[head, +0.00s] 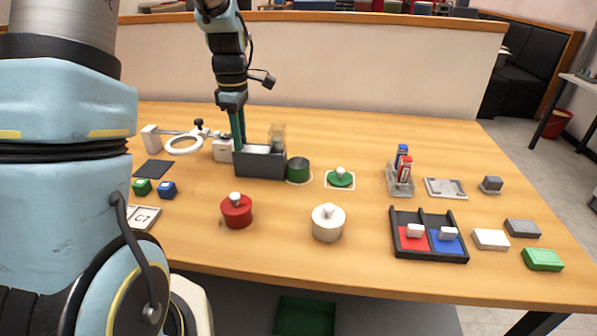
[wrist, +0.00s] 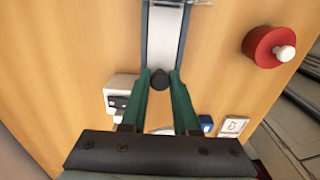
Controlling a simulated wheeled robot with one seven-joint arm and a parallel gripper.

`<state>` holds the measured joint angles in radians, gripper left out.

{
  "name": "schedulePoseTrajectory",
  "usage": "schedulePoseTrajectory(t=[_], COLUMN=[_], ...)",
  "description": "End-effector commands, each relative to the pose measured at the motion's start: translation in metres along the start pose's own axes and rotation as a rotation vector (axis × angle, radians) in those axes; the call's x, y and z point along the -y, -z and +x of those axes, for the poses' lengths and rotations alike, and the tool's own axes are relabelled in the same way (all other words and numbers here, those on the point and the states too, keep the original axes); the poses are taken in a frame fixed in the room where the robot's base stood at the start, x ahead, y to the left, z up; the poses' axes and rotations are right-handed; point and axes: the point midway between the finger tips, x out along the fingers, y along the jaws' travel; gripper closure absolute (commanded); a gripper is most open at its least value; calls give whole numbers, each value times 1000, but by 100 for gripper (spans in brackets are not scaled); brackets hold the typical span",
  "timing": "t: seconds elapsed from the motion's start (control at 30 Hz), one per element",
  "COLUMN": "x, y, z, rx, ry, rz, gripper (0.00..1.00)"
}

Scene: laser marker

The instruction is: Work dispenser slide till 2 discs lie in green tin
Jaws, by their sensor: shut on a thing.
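The dispenser (head: 260,163) is a dark grey block with a clear tube (head: 277,136) standing on its right part. In the wrist view its pale slide (wrist: 167,38) runs away from my gripper, with a dark round knob (wrist: 160,78) at the near end. My gripper (wrist: 160,82) is shut on this knob, teal fingers on both sides; in the head view my gripper (head: 238,143) is at the dispenser's left end. The open green tin (head: 299,168) stands just right of the dispenser. Whether discs lie in it cannot be told. Its green lid (head: 340,178) lies apart, on a white-edged square.
A red tin (head: 236,211) and a white tin (head: 328,223), both lidded, stand in front. A ring magnifier (head: 184,144) and a white device (head: 223,150) are left of the dispenser.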

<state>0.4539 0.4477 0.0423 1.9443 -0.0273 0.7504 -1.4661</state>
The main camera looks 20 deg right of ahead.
Motion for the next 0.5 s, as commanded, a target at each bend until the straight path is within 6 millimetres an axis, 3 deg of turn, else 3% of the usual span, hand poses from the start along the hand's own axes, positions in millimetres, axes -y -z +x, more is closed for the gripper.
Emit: schedulePoseTrajectory(t=[0.5], x=[-1], y=[-24], z=[-1], rx=[-1], ry=[-3], rz=[1], gripper=[100])
